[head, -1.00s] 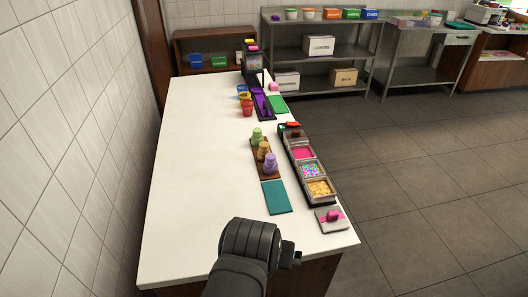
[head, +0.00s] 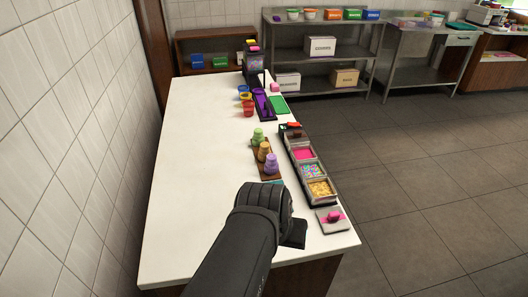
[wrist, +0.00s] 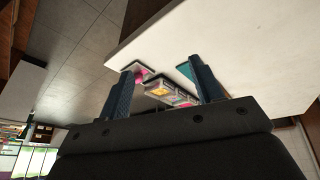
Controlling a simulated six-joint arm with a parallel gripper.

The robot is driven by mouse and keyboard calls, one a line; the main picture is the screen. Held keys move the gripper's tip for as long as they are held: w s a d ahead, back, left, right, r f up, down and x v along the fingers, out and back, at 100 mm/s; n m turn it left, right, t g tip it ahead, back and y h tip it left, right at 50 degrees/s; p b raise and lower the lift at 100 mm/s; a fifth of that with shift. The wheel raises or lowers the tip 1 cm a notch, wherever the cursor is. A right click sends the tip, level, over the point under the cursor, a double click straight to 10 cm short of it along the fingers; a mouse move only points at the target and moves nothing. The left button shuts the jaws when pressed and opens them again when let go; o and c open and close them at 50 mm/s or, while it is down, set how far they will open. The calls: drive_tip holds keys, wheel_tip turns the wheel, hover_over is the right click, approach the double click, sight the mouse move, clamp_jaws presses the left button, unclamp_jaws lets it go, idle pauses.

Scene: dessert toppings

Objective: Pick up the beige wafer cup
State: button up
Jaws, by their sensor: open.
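The beige wafer cup (head: 264,152) stands in the middle of a row on a brown board (head: 262,172), with a green cup (head: 258,137) behind it and a purple cup (head: 271,164) in front. In the head view my dark arm reaches over the near part of the counter, in front of the cups, and hides its own fingertips. In the wrist view my gripper (wrist: 162,66) has its two fingers spread apart with nothing held between them. The cups cannot be made out in the wrist view.
My arm mostly covers a teal mat, which shows in the wrist view (wrist: 185,70). The white counter (head: 195,170) is clear on the left.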

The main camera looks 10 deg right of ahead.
drive_tip(key=w+d+r+g, duration=0.1)
drive_tip(key=w+d+g, duration=0.1)
drive_tip(key=w+d, duration=0.4)
wheel_tip(320, 180, up, 4)
drive_tip(key=m+t, duration=0.2)
drive_tip(key=t, duration=0.1)
hover_over(265, 144)
drive_tip(key=s+a, duration=0.4)
drive_tip(key=s, duration=0.1)
drive_tip(key=x, duration=1.1)
drive_tip(key=shift+s+f, duration=0.25)
drive_tip(key=shift+f, duration=0.1)
drive_tip(key=shift+s+x, duration=0.15)
drive_tip(key=shift+x, duration=1.2)
drive_tip(key=shift+s+x, duration=0.2)
drive_tip(key=shift+x, duration=1.1)
drive_tip(key=shift+f, duration=0.15)
drive_tip(key=shift+c, duration=0.4)
drive_tip(key=c, duration=0.8)
